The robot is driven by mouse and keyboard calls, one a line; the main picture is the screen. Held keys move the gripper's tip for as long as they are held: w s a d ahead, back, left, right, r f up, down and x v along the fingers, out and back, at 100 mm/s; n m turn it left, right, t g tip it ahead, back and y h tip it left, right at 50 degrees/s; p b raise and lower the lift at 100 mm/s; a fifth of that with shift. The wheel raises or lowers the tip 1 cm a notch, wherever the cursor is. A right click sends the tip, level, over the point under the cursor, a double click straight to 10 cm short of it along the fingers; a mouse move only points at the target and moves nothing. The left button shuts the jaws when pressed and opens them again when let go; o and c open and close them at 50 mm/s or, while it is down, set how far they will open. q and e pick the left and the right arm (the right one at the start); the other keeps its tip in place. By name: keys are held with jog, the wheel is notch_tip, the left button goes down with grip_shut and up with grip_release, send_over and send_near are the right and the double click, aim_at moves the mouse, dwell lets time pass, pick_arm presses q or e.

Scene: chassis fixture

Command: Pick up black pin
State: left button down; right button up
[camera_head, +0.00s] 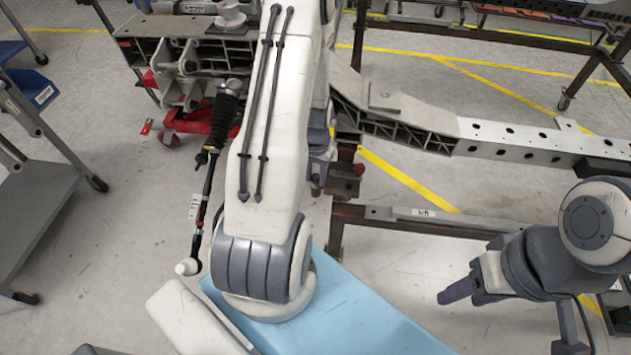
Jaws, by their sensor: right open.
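I cannot make out a black pin with certainty. My large white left arm crosses the middle of the head view and hides part of the chassis. What shows of my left gripper (319,168) is a small purple-grey part beside the arm's right edge, near the chassis frame. Its jaws are mostly hidden. My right gripper (470,292) is at the lower right, its purple fingers pointing left, open with nothing seen between them.
A grey chassis bracket (135,27) stands at the upper left, with a black shock absorber (224,112) hanging below. A perforated rail (510,142) runs to the right. A grey cart (35,205) is at the left. Yellow-lined floor is open between the stands.

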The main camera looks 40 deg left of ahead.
pick_arm(q)
notch_tip(320, 180, up, 10)
jog(key=shift+r+p, duration=0.1)
jog(key=shift+p, duration=0.9)
notch_tip(320, 180, up, 8)
jog(key=p, duration=0.7)
jog(key=shift+p, duration=0.35)
